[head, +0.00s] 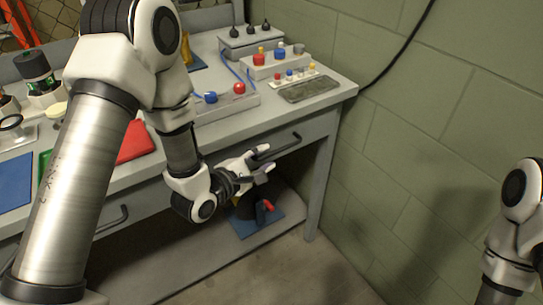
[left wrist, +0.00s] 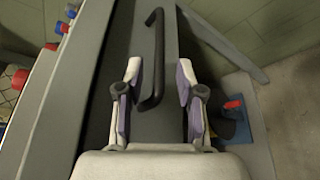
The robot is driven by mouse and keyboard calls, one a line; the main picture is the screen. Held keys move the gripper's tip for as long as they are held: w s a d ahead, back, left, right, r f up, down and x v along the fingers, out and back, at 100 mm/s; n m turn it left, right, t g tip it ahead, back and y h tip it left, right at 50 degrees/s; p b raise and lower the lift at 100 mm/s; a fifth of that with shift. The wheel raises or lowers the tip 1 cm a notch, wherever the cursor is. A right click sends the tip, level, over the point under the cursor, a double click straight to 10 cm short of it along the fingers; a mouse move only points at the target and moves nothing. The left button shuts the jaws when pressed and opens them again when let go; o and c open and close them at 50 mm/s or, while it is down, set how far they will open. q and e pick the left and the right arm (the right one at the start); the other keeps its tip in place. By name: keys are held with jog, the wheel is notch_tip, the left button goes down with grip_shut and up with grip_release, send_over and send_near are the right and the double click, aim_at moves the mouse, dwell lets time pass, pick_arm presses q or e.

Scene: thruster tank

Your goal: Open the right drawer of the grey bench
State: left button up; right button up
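The grey bench (head: 335,96) runs along the wall, with two drawers under its top. The right drawer (head: 312,130) looks shut in the head view. Its black bar handle (head: 280,148) also shows in the left wrist view (left wrist: 153,60). My left gripper (head: 262,164) is at the handle. In the left wrist view its two fingers (left wrist: 157,85) are apart, one on each side of the handle's near end, with gaps between pads and bar. My right gripper is not in view; only part of my right arm shows at the right edge.
The left drawer's handle (head: 112,220) is at lower left. Red and blue knobs on grey boxes (head: 238,88) stand on the bench top. A blue mat (head: 258,222) with a dark object and red part lies on the lower shelf. A green block wall (head: 440,110) stands right of the bench.

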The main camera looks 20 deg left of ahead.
pick_arm(q)
jog(key=shift+x, duration=1.4)
grip_shut()
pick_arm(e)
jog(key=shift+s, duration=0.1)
pick_arm(q)
jog(key=shift+s+d, duration=0.1)
